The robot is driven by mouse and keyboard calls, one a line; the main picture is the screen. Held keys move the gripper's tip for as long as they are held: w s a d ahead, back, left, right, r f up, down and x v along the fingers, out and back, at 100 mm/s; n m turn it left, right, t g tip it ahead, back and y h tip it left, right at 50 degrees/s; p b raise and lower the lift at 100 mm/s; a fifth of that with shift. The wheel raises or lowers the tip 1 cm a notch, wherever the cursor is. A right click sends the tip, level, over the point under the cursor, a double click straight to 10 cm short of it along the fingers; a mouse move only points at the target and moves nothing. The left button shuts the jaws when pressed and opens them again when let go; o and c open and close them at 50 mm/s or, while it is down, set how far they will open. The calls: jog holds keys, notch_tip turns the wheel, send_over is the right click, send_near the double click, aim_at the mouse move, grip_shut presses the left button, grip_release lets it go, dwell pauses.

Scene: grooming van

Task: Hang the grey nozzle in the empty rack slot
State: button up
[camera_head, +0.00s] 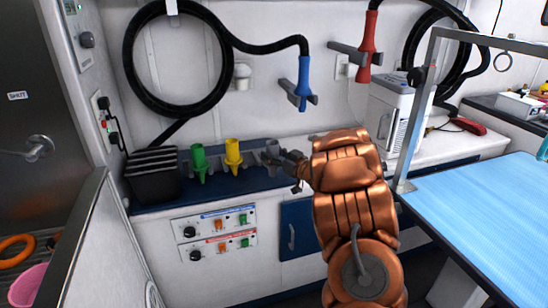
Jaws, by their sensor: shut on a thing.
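My gripper (284,160) is at the counter, at the end of my copper-coloured arm, shut on the grey nozzle (271,152). The grey nozzle is small, dark against the counter's back edge and partly hidden by the gripper. I cannot tell whether the grey nozzle touches that surface. An empty rack slot cannot be made out clearly.
A blue nozzle (303,82) and a red nozzle (368,42) hang on wall holders with black hoses. A black ribbed box (153,178) stands left of the green nozzle. A white appliance (392,108) and a blue-topped table (490,220) are to the right.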

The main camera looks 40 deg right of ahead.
jog(key=shift+w+d+f, duration=0.1)
jog(key=shift+w+d, duration=0.1)
jog(key=shift+w, duration=0.35)
jog(key=shift+w+d+f, duration=0.1)
jog(key=shift+w+d, duration=0.05)
jog(key=shift+w, duration=0.35)
jog(key=w+d+p, duration=0.2)
jog(key=w+p, duration=0.2)
jog(key=w, duration=0.2)
jog(key=shift+w, duration=0.2)
jog(key=shift+d, duration=0.1)
dwell(0.5)
jog(key=shift+f, duration=0.65)
dwell(0.6)
jog(key=o, duration=1.4)
jog(key=shift+c, duration=0.2)
jog(key=o, duration=0.5)
